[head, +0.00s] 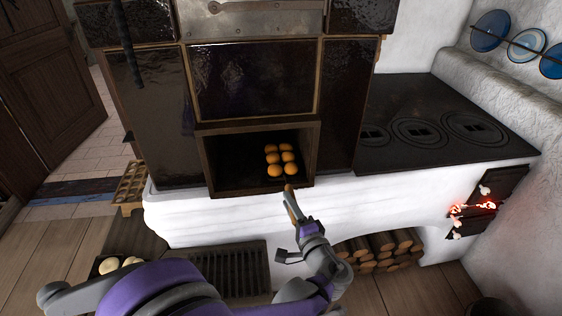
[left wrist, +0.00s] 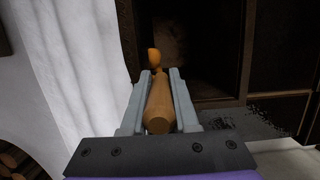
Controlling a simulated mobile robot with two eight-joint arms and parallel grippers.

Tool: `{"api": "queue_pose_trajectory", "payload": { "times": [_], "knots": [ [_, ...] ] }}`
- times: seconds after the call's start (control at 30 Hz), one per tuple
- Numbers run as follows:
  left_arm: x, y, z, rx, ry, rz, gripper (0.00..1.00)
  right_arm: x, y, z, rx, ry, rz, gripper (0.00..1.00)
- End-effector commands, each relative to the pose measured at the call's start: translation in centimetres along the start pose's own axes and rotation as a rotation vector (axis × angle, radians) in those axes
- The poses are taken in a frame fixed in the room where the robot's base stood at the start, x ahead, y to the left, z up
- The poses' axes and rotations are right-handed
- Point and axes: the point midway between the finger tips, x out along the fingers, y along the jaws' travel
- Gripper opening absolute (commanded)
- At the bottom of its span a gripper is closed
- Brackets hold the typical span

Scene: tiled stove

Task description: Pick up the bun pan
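The bun pan (head: 263,163) is dark and hard to tell from the dark oven floor; several golden buns (head: 272,158) sit in two rows at the oven's opening. A wooden handle (head: 291,203) sticks out from the front of the buns, past the oven's lower edge. My left gripper (head: 297,215) is at this handle. In the left wrist view the handle (left wrist: 160,108) lies lengthwise between the two grey fingers, which close on its sides. One bun (left wrist: 154,57) shows beyond its far end. The pan's join to the handle is not clear. My right gripper is not in view.
The open oven compartment (head: 210,166) has a raised frame around the pan. A black stovetop (head: 430,125) lies to the right, with a glowing firebox (head: 472,208) below it. Firewood (head: 380,250) fills a niche under the white ledge (head: 190,222).

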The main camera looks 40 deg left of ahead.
Motion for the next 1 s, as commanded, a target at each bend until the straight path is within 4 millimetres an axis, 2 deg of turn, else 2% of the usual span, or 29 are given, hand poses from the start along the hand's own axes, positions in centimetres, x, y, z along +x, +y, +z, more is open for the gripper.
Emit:
{"api": "queue_pose_trajectory", "payload": {
  "times": [0.03,0.1,1.0],
  "knots": [
    [-0.01,0.0,0.0,0.0,0.0,0.0,0.11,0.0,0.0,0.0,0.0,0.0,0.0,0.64],
    [-0.02,0.0,0.0,0.0,0.0,0.0,0.0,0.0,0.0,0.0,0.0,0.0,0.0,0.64],
    [-0.03,0.01,-0.01,0.0,0.0,0.0,0.0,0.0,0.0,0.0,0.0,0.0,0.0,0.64]
  ]
}}
